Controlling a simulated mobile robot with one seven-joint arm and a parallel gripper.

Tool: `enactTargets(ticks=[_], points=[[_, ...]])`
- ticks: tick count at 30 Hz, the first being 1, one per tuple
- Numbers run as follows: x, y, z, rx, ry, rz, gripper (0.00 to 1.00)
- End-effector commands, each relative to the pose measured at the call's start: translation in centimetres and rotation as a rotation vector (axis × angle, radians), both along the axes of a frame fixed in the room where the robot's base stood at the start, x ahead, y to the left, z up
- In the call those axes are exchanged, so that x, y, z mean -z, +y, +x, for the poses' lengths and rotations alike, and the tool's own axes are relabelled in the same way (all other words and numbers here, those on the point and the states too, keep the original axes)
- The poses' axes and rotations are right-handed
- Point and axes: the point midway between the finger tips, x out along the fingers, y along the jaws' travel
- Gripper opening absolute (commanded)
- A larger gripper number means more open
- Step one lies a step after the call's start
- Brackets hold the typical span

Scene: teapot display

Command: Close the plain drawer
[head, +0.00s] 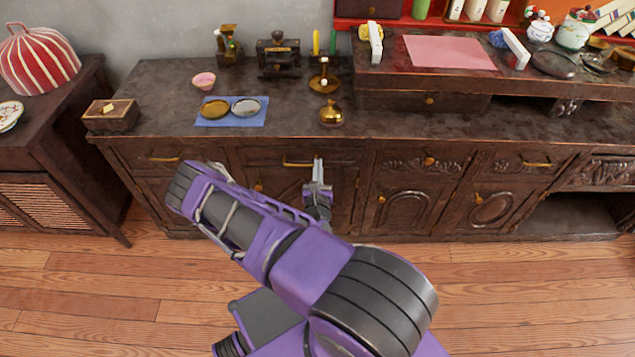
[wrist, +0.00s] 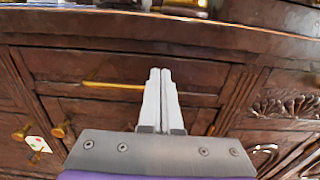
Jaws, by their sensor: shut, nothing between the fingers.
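A plain, uncarved dark wood drawer (head: 268,157) with a brass bar handle (head: 297,164) sits in the upper row of the long cabinet. In the wrist view, its front (wrist: 205,76) and the handle (wrist: 112,86) lie straight ahead of my gripper (wrist: 160,72). The drawer looks nearly flush with the cabinet; I cannot tell whether a small gap remains. My gripper also shows in the head view (head: 318,164), at the drawer front just right of the handle. Its pale fingers are together and empty. I cannot tell whether the fingertips touch the wood.
Another drawer with a brass handle (head: 163,158) is to the left, and a carved drawer (head: 405,163) is to the right. The countertop overhangs above, holding a blue cloth (head: 232,119) and a brass pot (head: 331,114). The wooden floor (head: 520,290) in front is clear.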

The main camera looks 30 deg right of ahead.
Motion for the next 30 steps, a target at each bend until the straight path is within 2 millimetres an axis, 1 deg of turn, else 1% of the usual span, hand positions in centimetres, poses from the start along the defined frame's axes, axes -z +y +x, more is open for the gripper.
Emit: enactTargets(ticks=[1,6,11,22,30], points=[[0.1,-0.6,0.8,0.001,-0.004,-0.001,0.0],[0.0,-1.8,2.6,0.001,-0.003,0.001,0.0],[0.0,-2.2,3.3,0.0,-0.001,0.0,0.0],[0.0,-2.3,3.5,0.0,-0.001,0.0,0.0],[-0.1,-4.0,5.9,0.0,-0.004,0.0,0.0]])
